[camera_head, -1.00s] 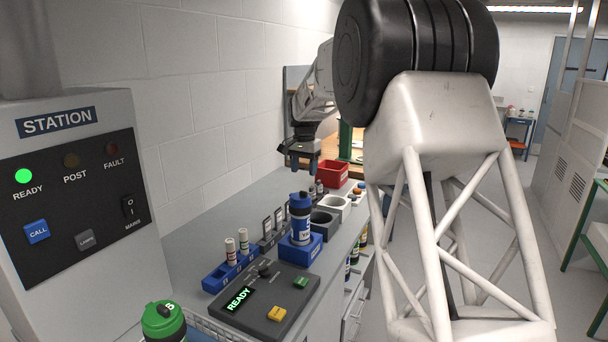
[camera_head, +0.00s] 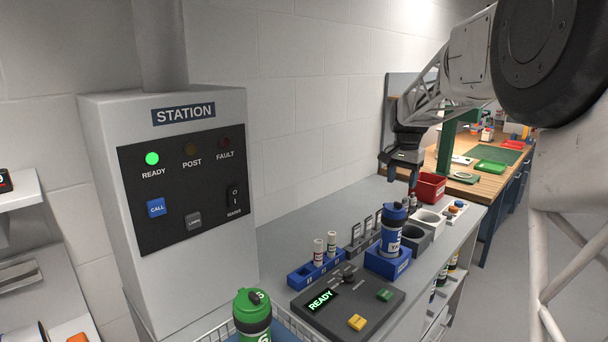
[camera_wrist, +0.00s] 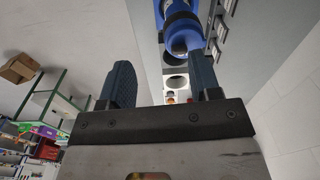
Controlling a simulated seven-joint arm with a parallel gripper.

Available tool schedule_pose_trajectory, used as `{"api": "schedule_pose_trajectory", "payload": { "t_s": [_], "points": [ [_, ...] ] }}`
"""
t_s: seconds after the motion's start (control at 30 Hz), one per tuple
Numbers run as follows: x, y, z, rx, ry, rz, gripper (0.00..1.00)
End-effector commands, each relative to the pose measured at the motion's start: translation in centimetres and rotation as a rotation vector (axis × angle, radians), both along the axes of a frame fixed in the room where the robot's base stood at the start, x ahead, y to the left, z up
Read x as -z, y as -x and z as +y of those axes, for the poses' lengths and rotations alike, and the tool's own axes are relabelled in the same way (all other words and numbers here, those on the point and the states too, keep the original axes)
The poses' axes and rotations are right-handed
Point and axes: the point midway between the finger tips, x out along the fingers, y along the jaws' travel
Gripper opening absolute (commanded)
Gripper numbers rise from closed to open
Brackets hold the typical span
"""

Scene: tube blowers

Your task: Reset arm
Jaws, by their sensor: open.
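My gripper (camera_head: 400,168) hangs above the back part of the grey counter, near the red bin, with its fingers apart and nothing between them. In the wrist view my gripper (camera_wrist: 160,85) shows two dark blue fingers spread wide. A blue bottle with a white label (camera_head: 391,232) stands upright in a blue holder (camera_head: 388,264) on the counter, in front of and below the gripper. The wrist view also shows the blue bottle (camera_wrist: 183,30) near the right finger, apparently beyond it.
A station panel (camera_head: 180,170) with a lit green READY lamp stands at left. A dark control box (camera_head: 345,305) reads READY. A green-capped bottle (camera_head: 252,315) is at the front. A blue rack (camera_head: 316,270) holds two small tubes. The red bin (camera_head: 430,186) and grey cup holders (camera_head: 416,242) stand farther back.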

Motion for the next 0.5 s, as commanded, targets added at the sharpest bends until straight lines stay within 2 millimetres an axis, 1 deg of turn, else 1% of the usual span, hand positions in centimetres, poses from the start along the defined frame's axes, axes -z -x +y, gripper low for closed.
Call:
{"api": "schedule_pose_trajectory", "payload": {
  "t_s": [0.03,0.2,0.37,0.5],
  "points": [
    [-0.6,1.5,0.5,-0.018,0.001,-0.007,0.57],
    [-1.6,6.0,2.0,-0.08,0.007,-0.025,0.57],
    [-2.2,10.2,3.2,-0.138,0.012,-0.042,0.57],
    [-2.5,14.1,4.2,-0.188,0.018,-0.055,0.57]
  ]
}}
